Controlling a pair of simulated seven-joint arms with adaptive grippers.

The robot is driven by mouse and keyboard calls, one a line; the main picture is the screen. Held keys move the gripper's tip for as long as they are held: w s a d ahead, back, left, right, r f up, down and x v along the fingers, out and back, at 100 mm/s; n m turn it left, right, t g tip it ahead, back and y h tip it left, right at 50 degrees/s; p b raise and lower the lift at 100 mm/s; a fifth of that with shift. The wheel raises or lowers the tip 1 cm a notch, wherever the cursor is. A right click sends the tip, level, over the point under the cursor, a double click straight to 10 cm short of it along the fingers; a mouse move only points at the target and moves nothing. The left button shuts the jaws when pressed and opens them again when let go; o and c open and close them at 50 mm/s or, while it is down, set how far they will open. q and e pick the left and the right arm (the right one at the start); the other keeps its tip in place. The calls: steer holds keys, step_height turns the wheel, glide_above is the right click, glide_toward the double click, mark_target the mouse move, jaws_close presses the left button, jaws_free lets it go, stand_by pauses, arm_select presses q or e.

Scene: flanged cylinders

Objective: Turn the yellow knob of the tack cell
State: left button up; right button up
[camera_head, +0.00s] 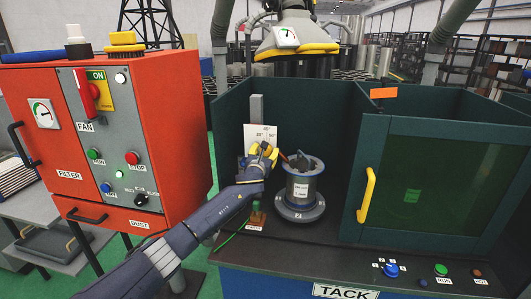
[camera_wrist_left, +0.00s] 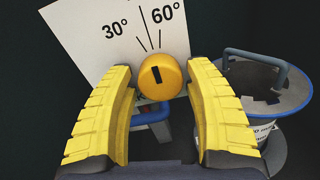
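The yellow knob (camera_wrist_left: 160,76) is round, with a short dark mark on its face, and sits in front of a white angle card (camera_wrist_left: 110,35) reading 30° and 60°. In the head view the card (camera_head: 262,132) stands inside the tack cell (camera_head: 232,115). My left gripper (camera_wrist_left: 160,72) is open, its yellow fingers on either side of the knob with a gap showing at each side. In the head view the gripper (camera_head: 263,152) covers most of the knob. My right gripper is not in view.
A grey flanged cylinder (camera_head: 302,185) stands just right of my left gripper; its rim (camera_wrist_left: 265,92) shows close by in the wrist view. A green door panel with a yellow handle (camera_head: 367,195) is at the right. A red filter cabinet (camera_head: 170,95) stands at the left.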

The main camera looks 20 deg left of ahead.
arm_select(q)
steer(key=shift+o, duration=1.1)
steer(key=shift+s, duration=0.1)
steer(key=s, duration=1.1)
steer(key=shift+s+d, duration=0.4)
